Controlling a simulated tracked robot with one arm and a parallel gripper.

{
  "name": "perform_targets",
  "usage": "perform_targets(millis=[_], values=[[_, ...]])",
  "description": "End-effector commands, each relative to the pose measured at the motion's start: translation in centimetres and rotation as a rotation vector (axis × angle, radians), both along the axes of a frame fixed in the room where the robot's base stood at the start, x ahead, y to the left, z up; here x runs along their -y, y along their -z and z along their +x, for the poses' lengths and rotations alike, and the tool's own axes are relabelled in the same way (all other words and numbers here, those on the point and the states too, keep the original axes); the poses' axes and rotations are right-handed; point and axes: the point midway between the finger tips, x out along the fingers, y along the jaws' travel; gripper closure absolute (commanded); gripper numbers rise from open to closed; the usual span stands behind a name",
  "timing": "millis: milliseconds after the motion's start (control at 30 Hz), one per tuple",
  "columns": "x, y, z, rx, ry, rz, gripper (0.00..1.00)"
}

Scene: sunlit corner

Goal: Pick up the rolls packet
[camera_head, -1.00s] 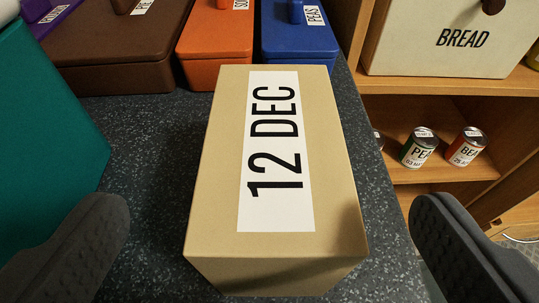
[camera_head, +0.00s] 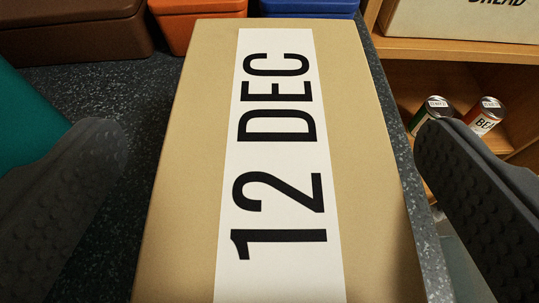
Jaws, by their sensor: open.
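A tan box-shaped packet (camera_head: 185,160) with a white label reading "12 DEC" lies on the dark speckled counter and fills the middle of the view. No name of its contents shows on the face I see, so I cannot tell from the label that it is the rolls packet. My gripper (camera_head: 268,150) is open, one dark ridged finger on each side of the packet. Its fingers look apart from the packet, with a wider gap on the left. The packet's near end is cut off by the bottom of the picture.
Brown (camera_head: 70,30), orange (camera_head: 195,18) and blue (camera_head: 305,8) boxes stand behind the packet. A teal thing (camera_head: 25,125) is at left. The dark counter (camera_head: 110,90) ends just right of the packet. Beyond it, a wooden shelf (camera_head: 440,70) holds a cream bread bin (camera_head: 440,20) and two cans (camera_head: 484,117).

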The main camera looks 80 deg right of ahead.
Motion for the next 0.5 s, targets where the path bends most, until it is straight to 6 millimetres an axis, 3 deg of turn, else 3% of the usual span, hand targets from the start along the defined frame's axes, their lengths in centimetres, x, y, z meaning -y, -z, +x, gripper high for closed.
perform_targets(millis=[367,500], values=[[0.38,0.21,0.06,0.001,0.000,0.001,0.06],[0.39,0.22,0.04,0.001,0.000,0.001,0.45]])
